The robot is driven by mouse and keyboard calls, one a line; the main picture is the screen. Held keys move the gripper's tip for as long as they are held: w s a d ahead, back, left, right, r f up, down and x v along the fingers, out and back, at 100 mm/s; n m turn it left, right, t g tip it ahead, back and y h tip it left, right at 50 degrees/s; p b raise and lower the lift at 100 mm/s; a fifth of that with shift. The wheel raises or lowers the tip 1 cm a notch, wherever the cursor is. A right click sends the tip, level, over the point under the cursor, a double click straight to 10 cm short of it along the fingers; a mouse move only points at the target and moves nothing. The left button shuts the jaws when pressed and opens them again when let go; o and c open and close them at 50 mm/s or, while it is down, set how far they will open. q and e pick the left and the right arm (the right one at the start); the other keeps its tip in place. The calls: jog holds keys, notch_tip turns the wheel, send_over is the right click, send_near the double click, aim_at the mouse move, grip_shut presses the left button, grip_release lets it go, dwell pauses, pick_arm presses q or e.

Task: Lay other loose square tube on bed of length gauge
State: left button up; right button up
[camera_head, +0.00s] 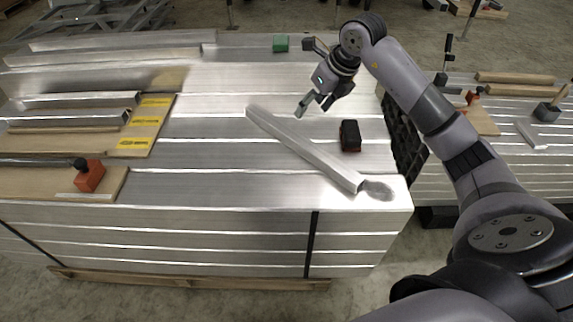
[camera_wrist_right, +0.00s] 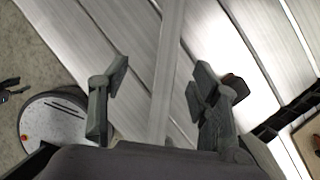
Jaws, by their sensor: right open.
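A loose silver square tube (camera_head: 300,147) lies diagonally on the metal-topped stack, its near end toward the front right corner. My right gripper (camera_head: 313,104) is open and empty above the tube's far part. In the right wrist view the tube (camera_wrist_right: 167,75) runs between the two spread fingers (camera_wrist_right: 160,74), without visible contact. At the left, a wooden board with yellow labels (camera_head: 148,128) bears metal profiles (camera_head: 75,110). In front of it, a wooden board (camera_head: 35,183) carries an orange block with a black knob (camera_head: 90,177). I cannot tell which is the length gauge. My left gripper is out of view.
A black and red block (camera_head: 350,136) stands right of the tube. A green block (camera_head: 281,43) sits at the back edge. Long profiles lie at the back left. Another stack (camera_head: 500,150) with wood pieces stands at the right. The top between boards and tube is clear.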

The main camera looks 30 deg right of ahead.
jog(key=d, duration=0.1)
jog(key=n+b, duration=0.1)
send_over(298, 138)
jog(key=s, duration=0.2)
jog(key=shift+h, duration=0.4)
jog(key=f, duration=1)
jog(key=shift+d+f, duration=0.2)
jog(key=shift+f, duration=0.05)
jog(key=shift+b+x, duration=0.55)
jog(key=shift+x, duration=2.3)
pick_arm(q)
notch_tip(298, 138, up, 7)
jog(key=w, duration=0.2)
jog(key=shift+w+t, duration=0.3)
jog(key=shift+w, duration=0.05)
pick_arm(e)
jog(key=shift+s+d, duration=0.15)
jog(key=shift+c, duration=0.3)
grip_shut()
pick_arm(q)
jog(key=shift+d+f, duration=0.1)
